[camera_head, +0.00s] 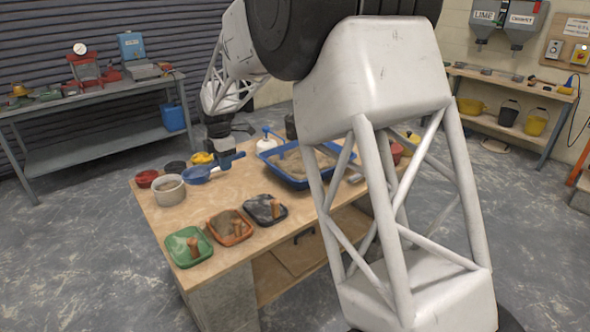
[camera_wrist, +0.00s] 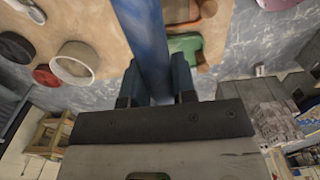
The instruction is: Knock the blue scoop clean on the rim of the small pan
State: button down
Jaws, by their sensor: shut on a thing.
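The blue scoop (camera_head: 198,174) is held by its handle in my gripper (camera_head: 222,158), above the back left part of the workbench. Its bowl is at the left end, close to the right back side of a round grey pan (camera_head: 170,196). I cannot tell whether scoop and pan touch. In the wrist view the blue handle (camera_wrist: 143,35) runs up between the fingers of my gripper (camera_wrist: 157,88), which is shut on it. The pan (camera_wrist: 64,76) also shows there, to the left and apart from the handle. The inside of the scoop is too small to judge.
A red bowl (camera_head: 147,178) and a dark bowl (camera_head: 175,167) stand behind the pan. A blue tray of sand (camera_head: 270,174) lies to the right. Green (camera_head: 178,248), orange and black trays line the front edge. My arm hides the bench's right part.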

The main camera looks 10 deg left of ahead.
jog(key=shift+w, duration=0.1)
jog(key=w+d+m, duration=0.4)
jog(key=w+d, duration=0.3)
jog(key=d, duration=0.4)
jog(key=w+d+m+h, duration=0.1)
jog(key=w+d+m, duration=0.3)
jog(key=w+d, duration=0.3)
jog(key=w+d+f+m+h, duration=0.1)
jog(key=w+d+m, duration=0.3)
jog(key=d, duration=1.1)
jog(key=w, duration=0.3)
jog(key=shift+d+g, duration=0.2)
jog(key=shift+g, duration=0.1)
jog(key=shift+w, duration=0.1)
jog(key=shift+f, duration=0.2)
jog(key=shift+f, duration=2.1)
jog(key=shift+r, duration=0.1)
